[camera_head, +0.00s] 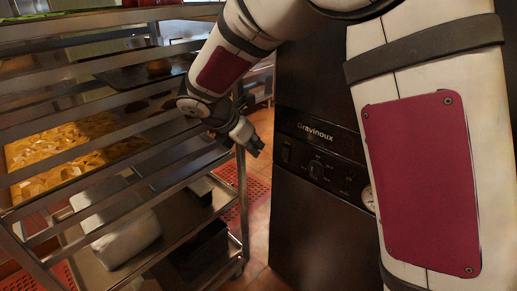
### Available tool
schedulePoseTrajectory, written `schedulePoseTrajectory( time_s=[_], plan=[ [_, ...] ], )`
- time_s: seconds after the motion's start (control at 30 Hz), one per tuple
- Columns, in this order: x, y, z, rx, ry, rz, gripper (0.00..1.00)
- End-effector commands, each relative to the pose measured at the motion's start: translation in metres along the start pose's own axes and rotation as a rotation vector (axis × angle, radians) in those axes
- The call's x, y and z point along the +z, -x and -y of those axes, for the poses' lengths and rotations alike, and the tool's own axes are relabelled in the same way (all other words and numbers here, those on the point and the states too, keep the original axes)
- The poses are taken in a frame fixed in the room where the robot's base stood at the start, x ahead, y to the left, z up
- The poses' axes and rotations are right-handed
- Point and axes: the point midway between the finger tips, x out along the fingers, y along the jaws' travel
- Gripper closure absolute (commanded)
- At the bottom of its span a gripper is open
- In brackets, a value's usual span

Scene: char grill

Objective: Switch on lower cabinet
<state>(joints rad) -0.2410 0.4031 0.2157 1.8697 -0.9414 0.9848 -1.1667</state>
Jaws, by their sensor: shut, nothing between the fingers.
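The dark cabinet marked "Gravinoux" (300,215) stands right of centre, behind my arm. Its lower part has a control strip with a switch (286,152) at the left, a small dark knob (316,170) and a round gauge (368,198) partly hidden by my arm. The switch's position is too small to tell. My gripper (257,147) is shut and empty, just left of the cabinet's front near the switch. I cannot tell whether it touches the cabinet. My arm hides much of the cabinet's right side.
A metal rack (225,228) with slanted rails fills the left, close to my gripper. It holds a tray of yellow food (60,155), a dark tray (140,73) and a white bundle (115,225). A strip of tiled floor (259,235) with a red mat shows between rack and cabinet.

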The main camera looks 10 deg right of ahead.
Motion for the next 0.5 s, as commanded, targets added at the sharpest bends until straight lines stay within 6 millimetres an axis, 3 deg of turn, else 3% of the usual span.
schedulePoseTrajectory(
  time_s=[0.17, 0.5],
  plan=[
    [-0.0122, -0.0074, -0.0013, 0.001, 0.001, -0.005, 1.00],
    [-0.0122, -0.0079, -0.0003, 0.000, 0.000, -0.006, 1.00]
  ],
)
